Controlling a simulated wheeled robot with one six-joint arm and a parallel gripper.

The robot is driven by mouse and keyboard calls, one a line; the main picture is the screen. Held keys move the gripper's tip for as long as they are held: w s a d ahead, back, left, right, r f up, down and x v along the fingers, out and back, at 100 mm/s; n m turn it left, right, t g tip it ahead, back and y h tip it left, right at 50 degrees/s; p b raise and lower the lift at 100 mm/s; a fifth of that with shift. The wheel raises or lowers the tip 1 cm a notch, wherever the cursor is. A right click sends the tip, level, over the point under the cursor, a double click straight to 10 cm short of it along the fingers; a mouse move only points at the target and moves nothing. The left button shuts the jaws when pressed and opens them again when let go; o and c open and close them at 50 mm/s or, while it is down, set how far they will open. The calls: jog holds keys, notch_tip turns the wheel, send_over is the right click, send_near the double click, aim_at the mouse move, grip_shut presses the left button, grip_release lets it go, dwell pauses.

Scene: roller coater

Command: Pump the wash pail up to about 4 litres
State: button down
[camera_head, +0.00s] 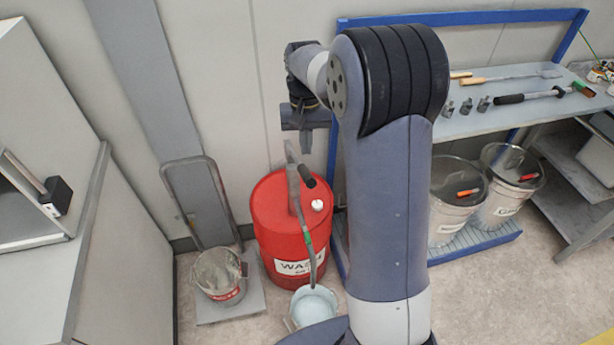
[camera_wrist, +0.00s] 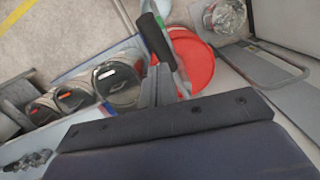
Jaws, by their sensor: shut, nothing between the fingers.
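The red wash drum (camera_head: 280,235) stands on the floor in the head view, with a white label on its front. A hand pump (camera_head: 293,195) rises from its top, with a black lever grip (camera_head: 306,176). Its grey spout with a green band (camera_head: 308,240) runs down over the front to the pale wash pail (camera_head: 313,306). The pail holds light liquid; I cannot read its level. My gripper (camera_head: 305,142) is shut and empty, above and behind the drum top, apart from the lever grip. The wrist view shows the black grip (camera_wrist: 155,36) and drum (camera_wrist: 197,62).
A grey platform (camera_head: 232,305) with an upright frame carries another pail (camera_head: 219,275) left of the drum. A blue-framed bench (camera_head: 470,120) with tools stands right, with lidded buckets (camera_head: 455,210) below. My arm hides part of the space right of the drum.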

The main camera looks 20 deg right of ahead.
aim_at(306, 171)
jog(key=shift+s+f+b, duration=0.2)
jog(key=shift+f+b, duration=1.2)
jog(key=shift+f, duration=0.25)
jog(key=shift+s+f+b, duration=0.15)
jog(key=shift+f+b, duration=1.2)
jog(key=shift+f, duration=0.25)
jog(key=shift+f+b, duration=1.25)
jog(key=shift+f, duration=0.95)
